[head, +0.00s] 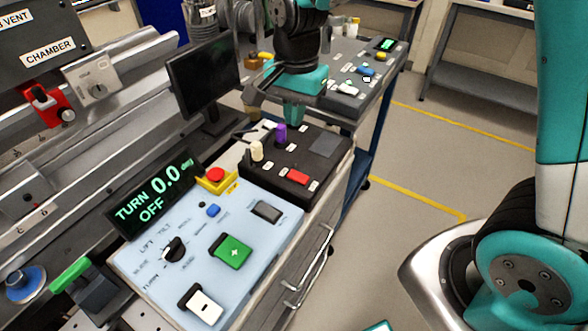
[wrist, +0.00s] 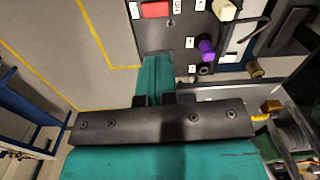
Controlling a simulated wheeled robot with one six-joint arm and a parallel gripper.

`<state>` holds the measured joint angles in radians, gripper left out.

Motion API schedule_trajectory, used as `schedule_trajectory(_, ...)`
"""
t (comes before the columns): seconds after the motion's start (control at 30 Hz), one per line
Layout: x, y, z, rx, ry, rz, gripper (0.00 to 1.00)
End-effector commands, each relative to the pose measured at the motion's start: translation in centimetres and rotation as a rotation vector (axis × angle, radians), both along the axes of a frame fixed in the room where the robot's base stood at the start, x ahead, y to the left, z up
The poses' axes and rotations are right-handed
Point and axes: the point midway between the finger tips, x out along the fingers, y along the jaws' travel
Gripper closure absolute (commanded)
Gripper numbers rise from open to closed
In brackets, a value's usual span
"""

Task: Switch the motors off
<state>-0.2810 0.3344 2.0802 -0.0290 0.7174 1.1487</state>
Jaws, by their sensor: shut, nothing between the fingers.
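A light-blue control panel (head: 215,262) carries a green rocker (head: 232,252), a white rocker (head: 200,306), a dark grey rocker (head: 266,212), a blue button (head: 213,210) and a black selector knob (head: 174,249). Its display (head: 153,193) reads "TURN 0.0 deg OFF". The small labels are too blurred to tell which control is for the motors. My gripper (head: 291,115) is shut and empty above the black control box (head: 325,152) behind the blue panel. In the wrist view my gripper (wrist: 156,62) points at that box, near its red switch (wrist: 155,9) and purple knob (wrist: 207,49).
A red emergency button (head: 215,175) on a yellow base stands between the display and black box. A cream knob (head: 257,150) rises from the box. A dark monitor (head: 205,78) is behind left. Another grey panel (head: 340,105) lies beyond. Floor (head: 400,220) on the right is clear.

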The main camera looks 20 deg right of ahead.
Motion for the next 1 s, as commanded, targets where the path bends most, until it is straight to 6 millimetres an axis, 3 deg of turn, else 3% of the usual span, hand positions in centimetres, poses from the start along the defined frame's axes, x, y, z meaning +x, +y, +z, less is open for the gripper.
schedule_trajectory(0.2,1.1,-0.3,-1.2,-0.024,0.004,-0.096,1.0)
schedule_trajectory(0.63,1.0,-0.3,-2.1,-0.025,0.007,-0.095,1.0)
schedule_trajectory(1.0,0.9,-0.3,-9.4,-0.025,0.009,-0.094,1.0)
